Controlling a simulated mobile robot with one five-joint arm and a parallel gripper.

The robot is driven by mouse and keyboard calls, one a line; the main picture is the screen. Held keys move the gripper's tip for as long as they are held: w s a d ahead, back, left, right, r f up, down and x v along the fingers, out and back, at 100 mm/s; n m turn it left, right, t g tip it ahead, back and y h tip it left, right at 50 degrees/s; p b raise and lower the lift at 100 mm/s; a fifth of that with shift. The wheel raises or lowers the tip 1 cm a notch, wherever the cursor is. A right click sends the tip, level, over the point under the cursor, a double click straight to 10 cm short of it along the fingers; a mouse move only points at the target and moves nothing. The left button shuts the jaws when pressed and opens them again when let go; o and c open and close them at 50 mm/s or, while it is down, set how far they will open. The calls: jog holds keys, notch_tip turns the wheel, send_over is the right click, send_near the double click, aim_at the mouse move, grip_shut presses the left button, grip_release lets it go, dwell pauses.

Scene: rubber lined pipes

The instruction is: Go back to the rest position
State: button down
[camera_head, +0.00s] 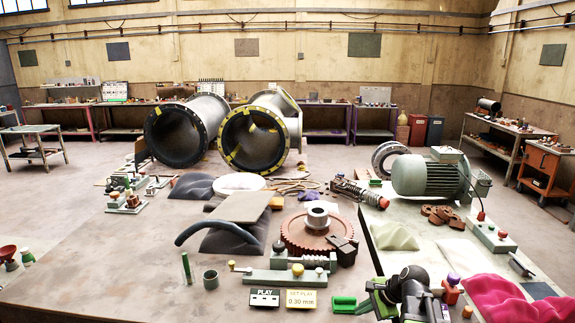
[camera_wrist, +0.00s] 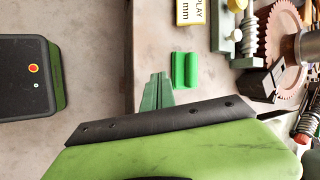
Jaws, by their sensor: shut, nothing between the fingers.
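My gripper shows in the head view (camera_head: 374,298) at the bottom, right of centre, low over the near part of the bench. My arm hides part of the bench behind the gripper.
A yellow 0.30 mm sign (camera_head: 301,299) and a black PLAY sign (camera_head: 265,298) stand left of the gripper. A worm fixture (camera_head: 290,276) and red gear wheel (camera_head: 318,234) lie behind. A green motor (camera_head: 428,176) and pink cloth (camera_head: 500,297) are to the right. The bench's front left is clear.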

jog(key=s+a+f+n+g+h, duration=0.1)
jog(key=s+a+n+g, duration=0.1)
jog(key=s+a+n, duration=0.3)
jog(key=s+a+f+n+g+h, duration=0.1)
jog(key=a+f+n, duration=0.15)
jog(key=a, duration=0.45)
jog(key=s+d+n+g+h, duration=0.1)
jog(key=s+d+n+h, duration=0.1)
jog(key=s+d+n, duration=0.2)
jog(key=n, duration=0.3)
jog(key=shift+s+d+n+g+h, duration=0.15)
jog(key=shift+d+n+g+h, duration=0.15)
jog(key=shift+n+h, duration=0.1)
